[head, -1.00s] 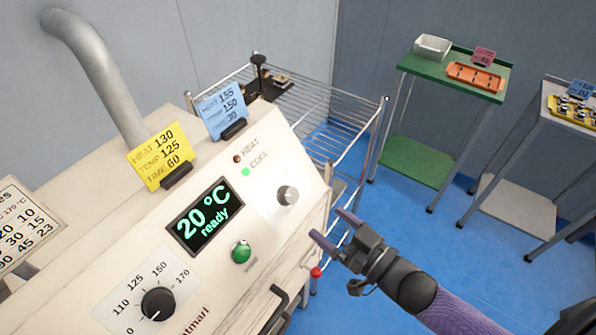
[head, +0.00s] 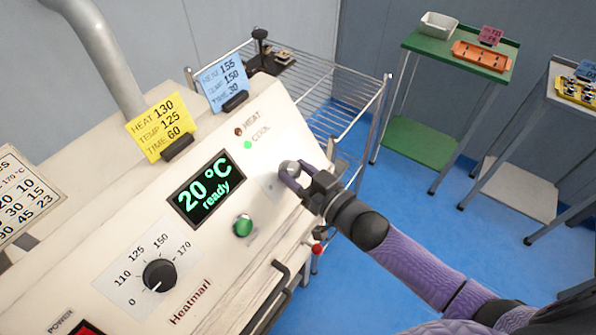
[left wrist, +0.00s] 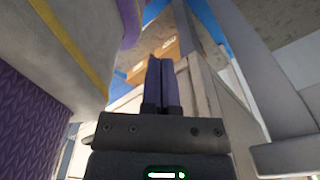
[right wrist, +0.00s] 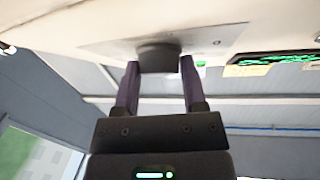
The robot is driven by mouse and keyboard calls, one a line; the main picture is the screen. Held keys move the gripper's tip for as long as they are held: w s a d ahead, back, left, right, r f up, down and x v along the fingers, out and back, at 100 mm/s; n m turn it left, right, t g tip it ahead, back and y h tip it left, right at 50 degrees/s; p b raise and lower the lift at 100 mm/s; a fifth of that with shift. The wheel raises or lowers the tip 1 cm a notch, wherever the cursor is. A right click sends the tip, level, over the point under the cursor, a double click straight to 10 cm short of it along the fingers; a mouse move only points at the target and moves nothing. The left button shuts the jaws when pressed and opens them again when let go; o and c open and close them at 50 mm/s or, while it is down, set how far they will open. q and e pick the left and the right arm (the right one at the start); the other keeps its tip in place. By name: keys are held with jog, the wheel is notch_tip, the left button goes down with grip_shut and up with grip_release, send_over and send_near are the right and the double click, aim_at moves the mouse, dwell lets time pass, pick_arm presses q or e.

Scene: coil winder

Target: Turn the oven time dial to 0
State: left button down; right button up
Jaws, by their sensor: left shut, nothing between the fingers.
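A small grey dial (head: 288,169) sits on a pale plate at the upper right of the oven's sloped panel (head: 215,262); no marks on it can be read. In the right wrist view this dial (right wrist: 158,56) appears as a dark knob. My right gripper (head: 292,177) has reached it, with one finger on each side; whether they press on it is not clear. The other dial (head: 159,276), black, is marked 0, 110, 125, 150 and 170. My left gripper (left wrist: 162,85) is shut and empty, outside the head view.
The display (head: 205,189) reads 20 °C ready. A green button (head: 243,225) is below it. Yellow (head: 160,138) and blue (head: 222,90) cards stand on top. A wire rack (head: 340,95) stands behind, and green (head: 420,143) and grey tables stand at right.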

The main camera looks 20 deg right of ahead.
grip_shut()
jog(key=shift+n+y, duration=0.3)
jog(key=n+y, duration=0.1)
jog(key=n+g+y+b, duration=0.1)
jog(key=n, duration=0.1)
jog(key=shift+d+f+n, duration=0.1)
jog(key=shift+d+n, duration=0.05)
jog(key=shift+n, duration=0.15)
jog(key=n+g+y, duration=0.1)
jog(key=n, duration=0.1)
jog(key=n+g+y+b, duration=0.1)
jog(key=n+g, duration=0.1)
jog(key=n, duration=0.1)
jog(key=shift+w+d+y, duration=0.1)
jog(key=shift+w+y, duration=0.05)
jog(key=shift+y, duration=0.15)
jog(key=shift+n+g+y+b, duration=0.45)
jog(key=shift+n+g, duration=0.45)
jog(key=shift+n, duration=0.5)
pick_arm(q)
jog(key=shift+s+a+f, duration=0.1)
jog(key=shift+a+f, duration=0.15)
jog(key=shift+f, duration=0.5)
jog(key=shift+s+a+f, duration=0.1)
jog(key=shift+a+f, duration=0.15)
jog(key=shift+f, duration=0.5)
pick_arm(e)
jog(key=shift+n+g, duration=0.3)
jog(key=shift+n, duration=0.1)
